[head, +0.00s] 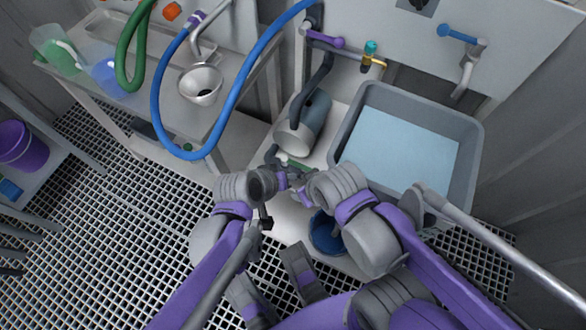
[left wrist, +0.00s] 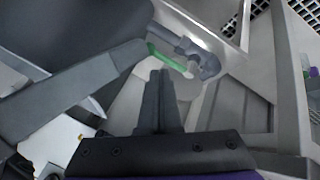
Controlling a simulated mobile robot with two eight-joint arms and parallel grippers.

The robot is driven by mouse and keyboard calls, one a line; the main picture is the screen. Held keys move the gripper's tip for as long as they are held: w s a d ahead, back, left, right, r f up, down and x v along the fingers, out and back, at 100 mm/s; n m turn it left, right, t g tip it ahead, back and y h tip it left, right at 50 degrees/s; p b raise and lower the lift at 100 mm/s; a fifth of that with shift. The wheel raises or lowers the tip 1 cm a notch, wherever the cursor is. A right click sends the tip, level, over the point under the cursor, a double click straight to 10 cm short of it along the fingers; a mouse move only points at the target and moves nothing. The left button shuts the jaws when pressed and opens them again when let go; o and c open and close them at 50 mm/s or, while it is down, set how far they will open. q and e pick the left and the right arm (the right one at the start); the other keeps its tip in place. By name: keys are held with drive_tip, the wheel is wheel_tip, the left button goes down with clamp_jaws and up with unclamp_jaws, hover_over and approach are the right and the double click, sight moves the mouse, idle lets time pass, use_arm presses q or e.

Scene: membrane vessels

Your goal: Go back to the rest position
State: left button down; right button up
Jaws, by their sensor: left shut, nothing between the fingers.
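My left gripper (head: 284,181) is near the middle of the head view, over the pale surface in front of the grey cylindrical vessel. In the left wrist view its two dark fingers (left wrist: 158,95) are together with nothing between them. My right arm comes in from the right and its wrist is close beside the left gripper. The right gripper's fingers cannot be made out there. A green strip (left wrist: 172,60) with a grey fitting (left wrist: 205,64) lies beyond the left fingertips in the wrist view; whether they touch cannot be told.
A grey basin of water (head: 474,135) stands at the right. A blue hose (head: 237,85) loops at left. Open grating floor (head: 110,220) lies left.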

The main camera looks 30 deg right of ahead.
use_arm(q)
drive_tip(key=shift+a+r, duration=0.1)
drive_tip(key=shift+r, duration=0.05)
drive_tip(key=s+a+r+n+t+y, duration=0.1)
drive_tip(key=s+a+n+y, duration=0.15)
drive_tip(key=a, duration=1.35)
drive_tip(key=s+a+r+n+t+y, duration=0.1)
drive_tip(key=s+a+n+y, duration=0.2)
drive_tip(key=a, duration=1.4)
wheel_tip(320, 180, up, 19)
drive_tip(key=w+y+p, duration=0.1)
drive_tip(key=p, duration=1.6)
drive_tip(key=shift+w+a+m+t, duration=0.25)
drive_tip(key=shift+w+m+t, duration=0.1)
drive_tip(key=shift+t, duration=0.05)
use_arm(e)
wheel_tip(320, 180, up, 19)
drive_tip(key=w, duration=0.2)
drive_tip(key=shift+r+t, duration=0.15)
drive_tip(key=shift+t, duration=0.25)
